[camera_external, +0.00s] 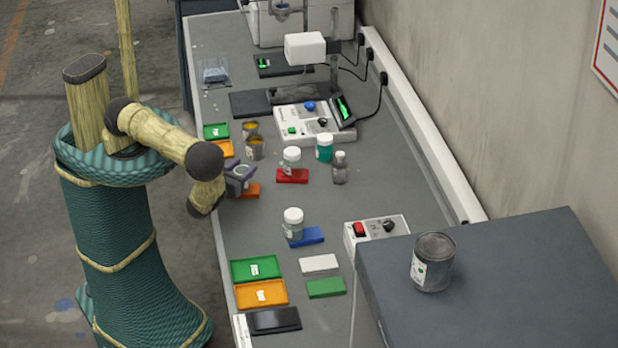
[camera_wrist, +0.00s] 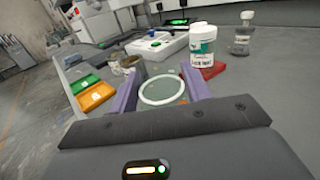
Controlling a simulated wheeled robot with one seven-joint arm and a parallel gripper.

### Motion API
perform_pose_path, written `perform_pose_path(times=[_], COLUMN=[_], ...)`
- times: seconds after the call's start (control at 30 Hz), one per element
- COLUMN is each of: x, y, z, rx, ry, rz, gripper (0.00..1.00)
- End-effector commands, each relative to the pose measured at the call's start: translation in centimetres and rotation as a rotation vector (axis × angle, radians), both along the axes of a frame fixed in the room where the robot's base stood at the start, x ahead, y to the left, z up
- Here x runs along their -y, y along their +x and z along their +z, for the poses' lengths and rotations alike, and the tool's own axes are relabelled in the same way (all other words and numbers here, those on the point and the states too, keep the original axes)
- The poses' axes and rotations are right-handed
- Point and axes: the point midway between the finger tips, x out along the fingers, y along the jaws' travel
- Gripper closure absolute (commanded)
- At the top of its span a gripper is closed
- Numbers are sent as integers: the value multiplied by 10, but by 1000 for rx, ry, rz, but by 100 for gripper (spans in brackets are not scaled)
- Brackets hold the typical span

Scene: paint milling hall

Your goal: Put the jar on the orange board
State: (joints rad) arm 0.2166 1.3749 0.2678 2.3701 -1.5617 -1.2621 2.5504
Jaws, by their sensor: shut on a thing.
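My gripper (camera_external: 238,179) is shut on a clear jar with a pale round rim (camera_external: 242,170). In the wrist view the jar (camera_wrist: 162,91) is upright between the two purple fingers (camera_wrist: 162,88). The small orange board (camera_external: 251,191) lies on the bench just below and beside my gripper, partly covered by it. I cannot tell whether the jar's base touches the board, as my gripper hides it. The orange board is not clearly seen in the wrist view.
A white-lidded jar (camera_external: 291,160) stands by a red board (camera_external: 292,176); another (camera_external: 293,223) stands by a blue board (camera_external: 309,236). Amber cups (camera_external: 254,148), a teal jar (camera_external: 324,148) and a bottle (camera_external: 340,168) are near. Labelled orange tray (camera_external: 262,293) lies in front.

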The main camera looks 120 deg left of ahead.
Motion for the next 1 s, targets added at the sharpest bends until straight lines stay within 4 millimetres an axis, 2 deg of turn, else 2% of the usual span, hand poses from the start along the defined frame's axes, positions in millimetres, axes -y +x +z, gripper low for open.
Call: perform_pose_path(times=[0.1,0.13,0.23,0.73,0.87,1.0], x=[0,0,0,2,16,40], y=[0,0,0,1,2,2], z=[-3,-3,-2,1,-2,-3], rx=[0,0,0,1,2,3], ry=[0,0,0,-1,-1,-2], rz=[0,0,0,-3,-4,-5], gripper=[74,48,30,30,30,30])
